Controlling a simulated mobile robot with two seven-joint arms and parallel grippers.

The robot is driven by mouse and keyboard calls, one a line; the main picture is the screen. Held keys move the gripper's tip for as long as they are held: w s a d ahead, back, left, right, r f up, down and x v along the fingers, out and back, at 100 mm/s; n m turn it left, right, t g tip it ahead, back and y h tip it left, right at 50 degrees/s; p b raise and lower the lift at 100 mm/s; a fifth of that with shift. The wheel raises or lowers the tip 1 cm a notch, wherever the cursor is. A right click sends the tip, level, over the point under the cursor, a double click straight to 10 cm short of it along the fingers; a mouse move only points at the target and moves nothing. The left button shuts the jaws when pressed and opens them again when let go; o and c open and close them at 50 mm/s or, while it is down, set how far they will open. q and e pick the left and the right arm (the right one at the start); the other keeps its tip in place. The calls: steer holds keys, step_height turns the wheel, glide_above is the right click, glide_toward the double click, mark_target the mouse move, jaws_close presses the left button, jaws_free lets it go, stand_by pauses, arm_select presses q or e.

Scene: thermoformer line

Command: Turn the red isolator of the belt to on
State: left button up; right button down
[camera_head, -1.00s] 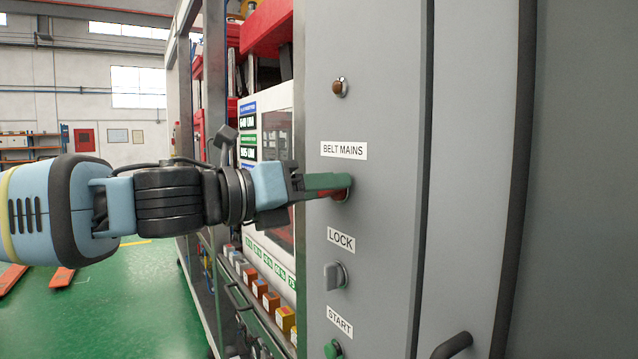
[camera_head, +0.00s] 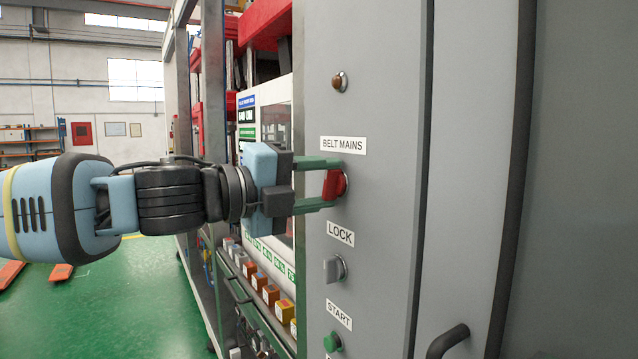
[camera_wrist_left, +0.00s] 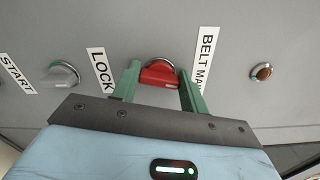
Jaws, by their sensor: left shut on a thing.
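The red isolator (camera_head: 333,185) is a red rotary handle on the grey cabinet front, just under the BELT MAINS label (camera_head: 343,145). My left gripper (camera_head: 326,184) is shut on it, with one green finger above the handle and one below in the head view. In the left wrist view the red isolator (camera_wrist_left: 160,76) sits between the two green fingers (camera_wrist_left: 160,88), its grip spanning most of the space between them. The fingers hide part of the handle's sides. My right gripper is in neither view.
Below the isolator are a grey LOCK switch (camera_head: 335,268) and a green START button (camera_head: 332,342). A brown-orange lamp (camera_head: 340,82) sits above. A dark door handle (camera_head: 448,341) sticks out at lower right. A machine with orange-topped blocks (camera_head: 271,294) stands left of the cabinet.

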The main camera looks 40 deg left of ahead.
arm_select(q)
steer(key=n, duration=0.2)
steer(key=shift+f+n, duration=0.1)
steer(key=shift+n, duration=0.5)
steer(key=o, duration=1)
